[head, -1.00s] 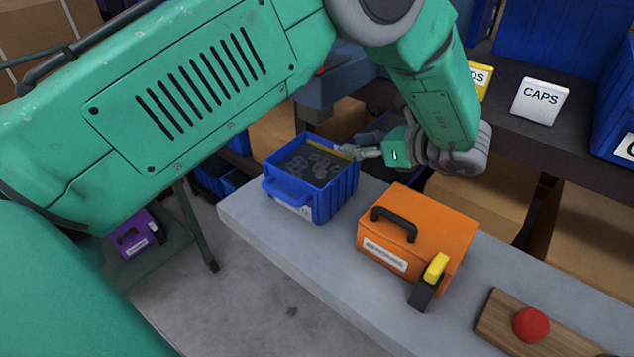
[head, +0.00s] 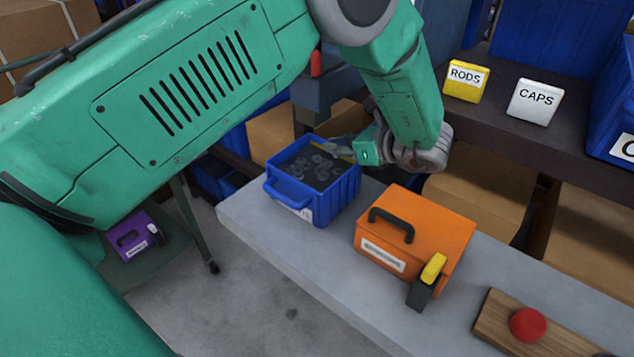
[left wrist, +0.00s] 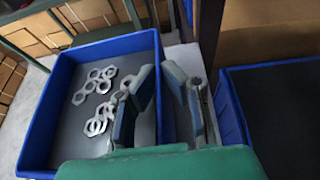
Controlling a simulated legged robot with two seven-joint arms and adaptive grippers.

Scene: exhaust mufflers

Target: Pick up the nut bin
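The nut bin is a blue open box (head: 335,199) with a front handle and a pale label, holding several grey nuts. It stands at the left end of the grey bench. In the left wrist view the bin (left wrist: 40,120) fills the left side, with metal nuts on its dark floor. My left gripper (head: 340,149) is at the bin's far rim, pointing left. In the left wrist view my left gripper (left wrist: 165,95) is open, one finger over the bin's inside and the other over its outer side. Contact with the wall cannot be told. My right gripper is not in view.
An orange case (head: 415,240) with a black handle and yellow-topped latch sits right of the bin. A wooden board with a red button (head: 528,325) lies further right. A shelf with RODS and CAPS labels (head: 536,101) stands behind. Another blue bin (left wrist: 235,110) lies right of the gripper.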

